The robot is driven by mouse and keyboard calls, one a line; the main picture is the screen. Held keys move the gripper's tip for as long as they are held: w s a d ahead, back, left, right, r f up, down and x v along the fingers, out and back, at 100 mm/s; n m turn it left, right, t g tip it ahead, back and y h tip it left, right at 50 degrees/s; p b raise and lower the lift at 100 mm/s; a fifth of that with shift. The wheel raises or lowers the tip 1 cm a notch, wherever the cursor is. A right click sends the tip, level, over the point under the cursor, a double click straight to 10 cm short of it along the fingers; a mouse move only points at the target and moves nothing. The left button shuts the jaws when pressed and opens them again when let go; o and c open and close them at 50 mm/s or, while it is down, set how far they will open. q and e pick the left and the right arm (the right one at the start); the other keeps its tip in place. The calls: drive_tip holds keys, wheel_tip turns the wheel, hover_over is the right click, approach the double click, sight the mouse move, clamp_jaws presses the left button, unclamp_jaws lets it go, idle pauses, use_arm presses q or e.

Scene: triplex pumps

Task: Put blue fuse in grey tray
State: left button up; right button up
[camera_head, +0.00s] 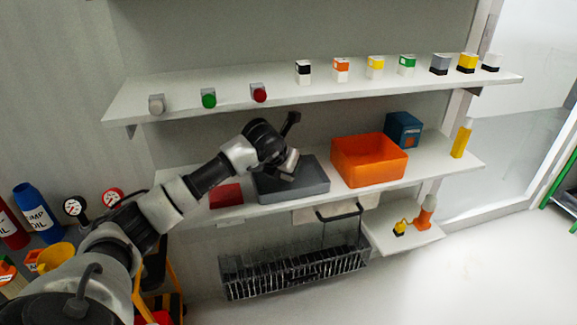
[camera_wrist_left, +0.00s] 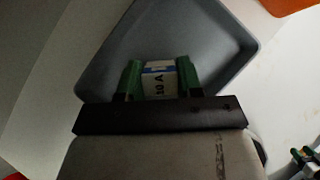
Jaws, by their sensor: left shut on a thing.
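The grey tray (camera_head: 312,187) sits on the lower shelf, left of the orange bin. My left gripper (camera_head: 288,172) is over this tray in the head view. In the left wrist view, the green fingers of my left gripper (camera_wrist_left: 160,88) are shut on a small white block with a blue band and the marking "10 A", the blue fuse (camera_wrist_left: 159,70). The grey tray (camera_wrist_left: 215,45) fills the view behind the fuse, and its visible floor looks empty. The fuse cannot be made out in the head view. My right gripper is in neither view.
An orange bin (camera_head: 369,160) stands right of the tray, and a red box (camera_head: 226,195) stands left of it. The upper shelf (camera_head: 335,92) above holds knobs and several coloured blocks. A black wire rack (camera_head: 295,268) hangs below.

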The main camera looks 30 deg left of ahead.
use_arm(q)
drive_tip(key=shift+w+r+g, duration=0.25)
drive_tip(key=shift+w+g, duration=0.3)
drive_tip(key=shift+g, duration=0.65)
drive_tip(key=shift+f+g, duration=0.3)
drive_tip(key=shift+f, duration=0.65)
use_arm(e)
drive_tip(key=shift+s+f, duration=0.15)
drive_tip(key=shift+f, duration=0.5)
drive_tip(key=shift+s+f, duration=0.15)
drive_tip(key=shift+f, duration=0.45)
use_arm(q)
drive_tip(key=o, duration=1)
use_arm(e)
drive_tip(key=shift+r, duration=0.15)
